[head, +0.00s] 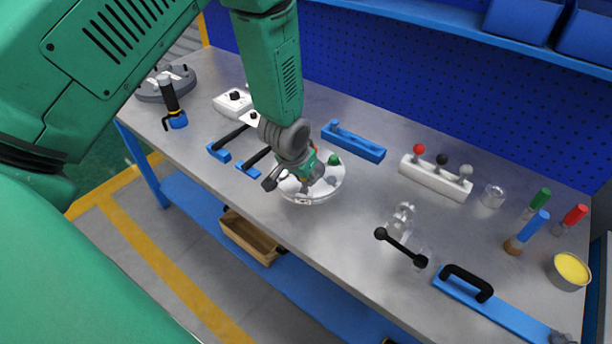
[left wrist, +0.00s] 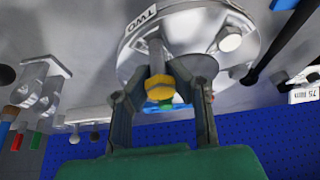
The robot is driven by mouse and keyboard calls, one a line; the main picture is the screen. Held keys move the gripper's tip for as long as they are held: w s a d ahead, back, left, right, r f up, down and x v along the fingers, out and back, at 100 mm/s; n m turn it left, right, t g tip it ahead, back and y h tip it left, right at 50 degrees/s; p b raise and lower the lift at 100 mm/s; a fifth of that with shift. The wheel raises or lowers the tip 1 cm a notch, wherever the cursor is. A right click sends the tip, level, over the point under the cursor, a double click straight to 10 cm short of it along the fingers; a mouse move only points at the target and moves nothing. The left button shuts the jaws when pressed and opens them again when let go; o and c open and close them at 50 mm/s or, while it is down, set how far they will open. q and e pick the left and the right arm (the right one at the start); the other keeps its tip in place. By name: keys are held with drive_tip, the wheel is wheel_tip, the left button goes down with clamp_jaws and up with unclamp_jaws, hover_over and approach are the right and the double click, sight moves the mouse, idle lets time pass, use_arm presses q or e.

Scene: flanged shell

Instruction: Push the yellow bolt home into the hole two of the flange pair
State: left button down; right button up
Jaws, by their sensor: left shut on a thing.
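The flanged shell (head: 325,190) is a pale round metal disc near the front of the bench, partly hidden by my left gripper (head: 292,184). In the left wrist view the flange (left wrist: 190,30) fills the top, with a white "TWO" label (left wrist: 143,16) on its rim. The yellow bolt (left wrist: 160,88) has a hex head and a grey shank pointing at the flange near that label. Its head stands off the flange face; how deep the tip sits cannot be told. My left gripper (left wrist: 163,98) is shut on the yellow bolt. My right gripper is not in view.
A green knob (head: 334,159) stands on the flange's far side. Behind is a blue block (head: 353,143); to the right are a white lever rack (head: 435,180) and a clear bracket with a black bar (head: 401,247). Black-handled blue tools (head: 232,142) lie to the left.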

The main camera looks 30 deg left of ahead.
use_arm(q)
drive_tip(key=shift+f+b, duration=0.7)
drive_tip(key=shift+f, duration=0.55)
drive_tip(key=c, duration=1.4)
unclamp_jaws()
drive_tip(key=shift+c, duration=0.2)
drive_tip(key=shift+r, duration=0.1)
drive_tip(key=shift+r, duration=0.2)
drive_tip(key=v, duration=1.1)
drive_tip(key=shift+r, duration=0.15)
drive_tip(key=shift+s, duration=0.15)
